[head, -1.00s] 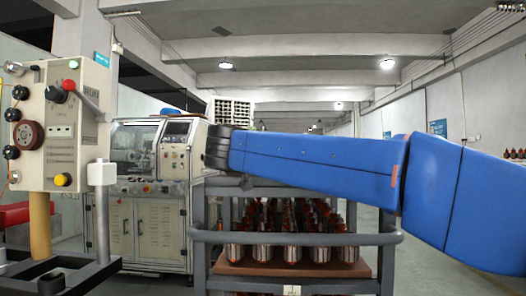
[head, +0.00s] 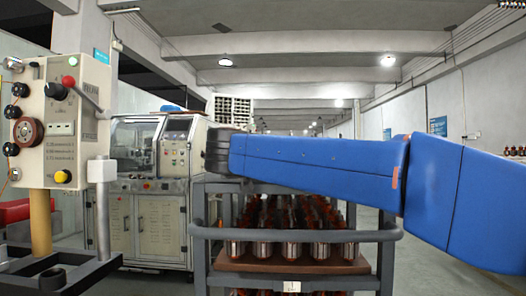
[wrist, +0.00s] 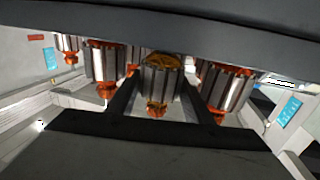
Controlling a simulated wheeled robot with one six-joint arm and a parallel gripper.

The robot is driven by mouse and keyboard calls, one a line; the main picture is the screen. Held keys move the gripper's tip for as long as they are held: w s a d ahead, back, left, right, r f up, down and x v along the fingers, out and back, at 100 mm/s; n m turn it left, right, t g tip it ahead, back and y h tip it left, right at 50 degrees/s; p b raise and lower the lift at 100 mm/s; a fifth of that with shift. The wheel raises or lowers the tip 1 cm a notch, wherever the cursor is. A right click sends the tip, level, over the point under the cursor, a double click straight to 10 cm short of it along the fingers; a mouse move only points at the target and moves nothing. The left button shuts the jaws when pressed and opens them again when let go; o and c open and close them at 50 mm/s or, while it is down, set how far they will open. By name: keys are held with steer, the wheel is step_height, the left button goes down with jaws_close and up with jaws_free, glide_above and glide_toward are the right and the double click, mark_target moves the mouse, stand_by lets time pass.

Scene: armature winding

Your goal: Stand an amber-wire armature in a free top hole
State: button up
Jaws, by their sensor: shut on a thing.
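In the wrist view my gripper (wrist: 162,88) is shut on an armature (wrist: 158,75) with amber wire showing at one end. A dark finger lies on each side of its steel body. Other armatures with orange ends show beside it, one to the left (wrist: 106,64) and one to the right (wrist: 226,86). In the head view, rows of armatures (head: 320,248) stand on the brown board (head: 340,268) of a grey cart. My blue arm crosses above them, and my gripper is hidden there. No free top hole can be made out.
The grey cart (head: 300,236) has a rail across its front and posts at its corners. A control box (head: 88,120) on a stand is close on the left. A machine (head: 150,205) stands behind it. Open floor shows right of the cart.

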steer(key=shift+f, duration=0.45)
stand_by(0.8)
steer(key=o, duration=1.6)
steer(key=shift+f, duration=0.1)
steer(key=v, duration=1.7)
steer(key=shift+s, duration=0.2)
steer(key=shift+s, duration=0.1)
steer(key=v, duration=1.7)
steer(key=shift+s, duration=0.1)
steer(key=shift+f, duration=0.1)
